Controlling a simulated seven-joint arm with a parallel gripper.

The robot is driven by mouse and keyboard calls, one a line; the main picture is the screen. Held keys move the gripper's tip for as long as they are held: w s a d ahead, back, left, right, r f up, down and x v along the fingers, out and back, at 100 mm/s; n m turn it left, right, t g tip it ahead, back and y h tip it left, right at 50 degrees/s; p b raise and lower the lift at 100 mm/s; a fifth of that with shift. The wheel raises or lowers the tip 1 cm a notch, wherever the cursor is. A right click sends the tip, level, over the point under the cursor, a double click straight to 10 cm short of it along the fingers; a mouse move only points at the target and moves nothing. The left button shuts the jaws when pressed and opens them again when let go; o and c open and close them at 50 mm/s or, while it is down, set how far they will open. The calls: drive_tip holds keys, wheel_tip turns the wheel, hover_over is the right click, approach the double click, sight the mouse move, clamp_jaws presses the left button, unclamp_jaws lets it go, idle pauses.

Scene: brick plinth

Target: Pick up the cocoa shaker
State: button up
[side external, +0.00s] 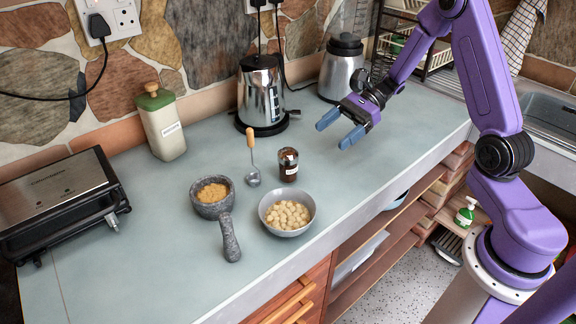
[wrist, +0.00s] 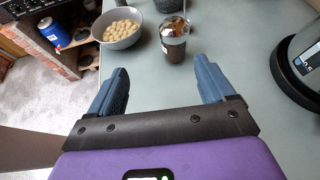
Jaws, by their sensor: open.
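The cocoa shaker (side external: 288,165) is a small dark brown jar with a metal top and a pale label. It stands upright on the grey-green counter, just behind the bowl of pale pieces. My gripper (side external: 337,133) is open and empty, above the counter to the right of the shaker and apart from it. In the wrist view the shaker (wrist: 173,40) lies ahead, beyond the two blue fingers (wrist: 162,84) and between their lines.
A grey bowl (side external: 289,228) of pale pieces stands close in front of the shaker. A stone mortar (side external: 212,208), a pestle (side external: 230,240) and a ladle with a wooden handle (side external: 252,160) lie left. A kettle (side external: 261,95) stands behind. The counter right of the shaker is clear.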

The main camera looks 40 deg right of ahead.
drive_tip(key=w+d+m+t, duration=0.1)
drive_tip(key=w+d+m, duration=0.1)
approach(279, 169)
drive_tip(key=x, duration=0.3)
drive_tip(key=shift+w+a+f, duration=0.2)
drive_tip(key=shift+w, duration=0.2)
drive_tip(key=shift+s+x, duration=0.15)
drive_tip(key=shift+x, duration=1.2)
drive_tip(key=shift+s+x, duration=0.2)
drive_tip(key=shift+x, duration=1.15)
drive_tip(key=shift+a, duration=0.1)
drive_tip(key=shift+r, duration=0.1)
drive_tip(key=c, duration=1.1)
